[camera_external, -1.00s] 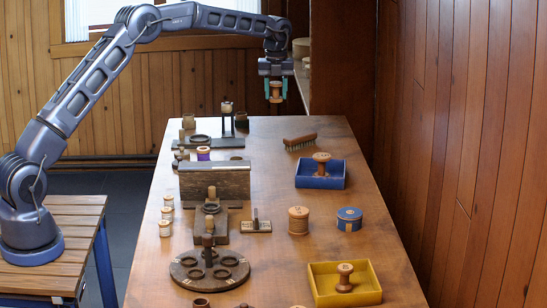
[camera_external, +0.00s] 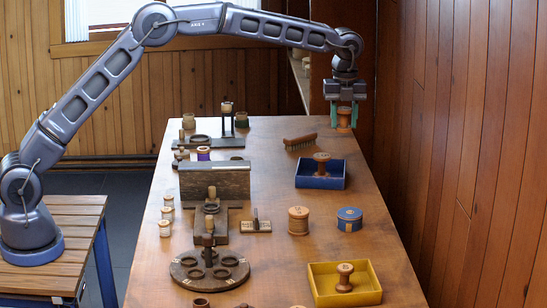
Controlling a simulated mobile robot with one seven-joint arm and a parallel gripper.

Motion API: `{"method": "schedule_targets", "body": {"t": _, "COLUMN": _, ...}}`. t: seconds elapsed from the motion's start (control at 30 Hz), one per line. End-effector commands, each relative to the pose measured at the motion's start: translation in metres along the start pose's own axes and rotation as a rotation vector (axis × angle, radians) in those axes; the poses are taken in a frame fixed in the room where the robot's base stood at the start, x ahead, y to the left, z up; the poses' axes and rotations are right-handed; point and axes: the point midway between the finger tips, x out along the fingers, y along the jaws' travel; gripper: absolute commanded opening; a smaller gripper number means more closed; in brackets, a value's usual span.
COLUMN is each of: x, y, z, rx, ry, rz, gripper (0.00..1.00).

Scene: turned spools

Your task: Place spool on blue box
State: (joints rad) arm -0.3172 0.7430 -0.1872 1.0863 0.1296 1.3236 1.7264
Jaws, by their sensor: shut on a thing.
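My gripper (camera_external: 344,116) is shut on a wooden spool (camera_external: 344,120) and holds it upright between its green fingers, near the far right end of the table. The blue box (camera_external: 321,182) is an open tray on the right half of the table, nearer the camera than my gripper. Another wooden spool (camera_external: 322,163) stands in the blue box. I cannot tell the exact height of the held spool above the table.
A yellow tray (camera_external: 372,284) with a wooden spool (camera_external: 345,277) is at the front right. A large spool (camera_external: 298,220) stands mid-table. A wooden block (camera_external: 214,182) and stands fill the left side. A wall borders the right.

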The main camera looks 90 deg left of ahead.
Motion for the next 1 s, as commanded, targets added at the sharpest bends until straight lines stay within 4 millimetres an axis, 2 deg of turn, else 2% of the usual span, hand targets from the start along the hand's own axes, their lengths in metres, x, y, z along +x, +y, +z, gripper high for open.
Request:
{"method": "schedule_targets", "body": {"t": 0.03, "x": -0.002, "y": -0.003, "z": -0.022, "rx": 0.004, "ry": -0.001, "rz": 0.000, "gripper": 0.17}}
{"method": "schedule_targets", "body": {"t": 0.1, "x": -0.004, "y": -0.007, "z": -0.046, "rx": 0.001, "ry": -0.001, "rz": 0.000, "gripper": 0.17}}
{"method": "schedule_targets", "body": {"t": 0.2, "x": -0.007, "y": -0.009, "z": -0.073, "rx": -0.002, "ry": -0.001, "rz": 0.000, "gripper": 0.17}}
{"method": "schedule_targets", "body": {"t": 0.33, "x": -0.008, "y": -0.011, "z": -0.096, "rx": -0.006, "ry": -0.001, "rz": 0.000, "gripper": 0.17}}
{"method": "schedule_targets", "body": {"t": 0.47, "x": -0.003, "y": -0.011, "z": -0.104, "rx": -0.009, "ry": -0.001, "rz": 0.000, "gripper": 0.17}}
{"method": "schedule_targets", "body": {"t": 0.57, "x": 0.013, "y": -0.011, "z": -0.104, "rx": -0.010, "ry": -0.001, "rz": 0.003, "gripper": 0.17}}
{"method": "schedule_targets", "body": {"t": 1.0, "x": 0.108, "y": -0.011, "z": -0.104, "rx": -0.009, "ry": -0.001, "rz": 0.003, "gripper": 0.17}}
